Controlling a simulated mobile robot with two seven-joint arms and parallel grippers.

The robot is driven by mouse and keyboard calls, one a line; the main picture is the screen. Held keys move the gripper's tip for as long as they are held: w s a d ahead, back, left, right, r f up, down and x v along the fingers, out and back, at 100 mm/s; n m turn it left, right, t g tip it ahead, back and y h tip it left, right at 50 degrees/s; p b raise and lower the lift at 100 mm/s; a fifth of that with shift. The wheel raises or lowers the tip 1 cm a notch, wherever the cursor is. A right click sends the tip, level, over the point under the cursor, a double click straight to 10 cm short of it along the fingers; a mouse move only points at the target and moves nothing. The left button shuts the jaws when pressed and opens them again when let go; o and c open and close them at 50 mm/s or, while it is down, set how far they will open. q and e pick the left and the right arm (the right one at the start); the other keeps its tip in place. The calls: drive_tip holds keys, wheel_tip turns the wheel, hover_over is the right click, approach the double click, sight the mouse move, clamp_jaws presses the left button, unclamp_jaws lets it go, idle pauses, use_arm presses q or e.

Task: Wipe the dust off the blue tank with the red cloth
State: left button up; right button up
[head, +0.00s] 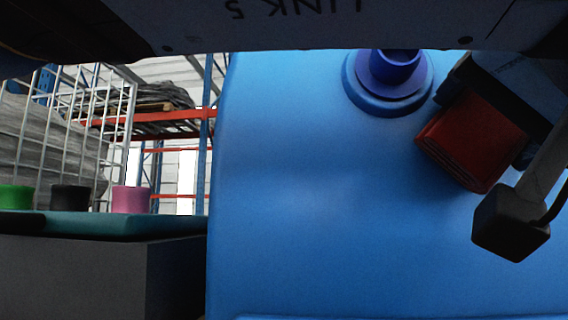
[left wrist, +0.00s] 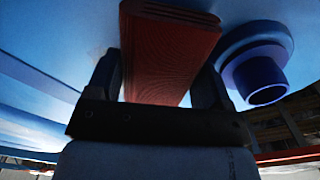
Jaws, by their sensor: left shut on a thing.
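The blue tank (head: 300,200) fills the middle and right of the head view, with a darker blue round neck (head: 388,80) near its top. I cannot make out distinct dust on it. My left gripper (head: 490,115) is at the upper right, shut on the red cloth (head: 472,142), a folded block-like pad. In the left wrist view the cloth (left wrist: 168,50) sits between the two fingers of the gripper (left wrist: 160,85), its far end close to the tank (left wrist: 60,40). Whether it touches the tank, I cannot tell. My right gripper is out of view.
The neck stands just left of the cloth in the head view. At the left, green (head: 15,197), black (head: 70,198) and pink (head: 130,199) cylinders stand on a teal-topped dark block (head: 100,270). Behind are a wire cage (head: 110,120) and racking (head: 170,130).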

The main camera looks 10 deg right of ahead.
use_arm(q)
drive_tip(key=shift+w, duration=0.3)
drive_tip(key=shift+d, duration=0.1)
